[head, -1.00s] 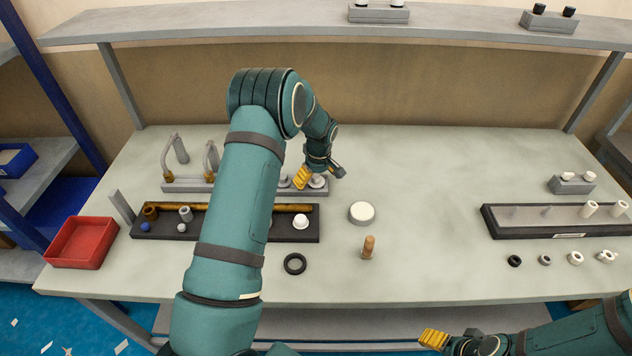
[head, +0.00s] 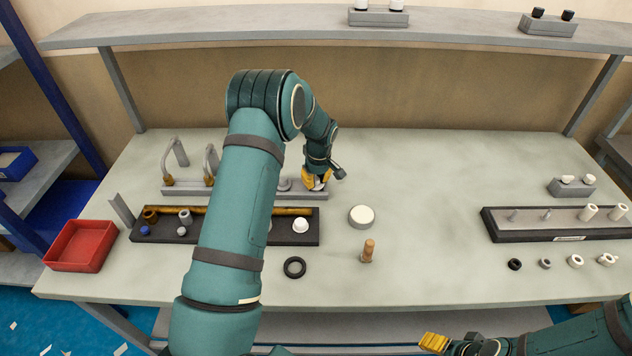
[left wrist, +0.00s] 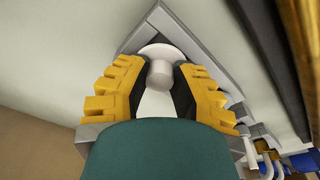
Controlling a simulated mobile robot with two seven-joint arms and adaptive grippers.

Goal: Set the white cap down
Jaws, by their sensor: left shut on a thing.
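My left gripper (head: 316,181) is over the right end of the grey rail (head: 258,195) at the back of the bench. Its yellow fingers are closed around a white cap (left wrist: 159,73), which shows in the left wrist view as a round flange with a short stem. The fingers hide part of it, and I cannot tell whether it touches the rail. My right gripper (head: 433,341) is low at the bottom right edge, away from the bench items; its jaw opening is not clear.
A dark tray (head: 262,241) with a white knob (head: 300,224) lies in front of the rail. A white disc (head: 362,217), a black ring (head: 295,267) and a wooden peg (head: 368,250) stand to the right. A red bin (head: 82,246) is at left. The bench's centre right is clear.

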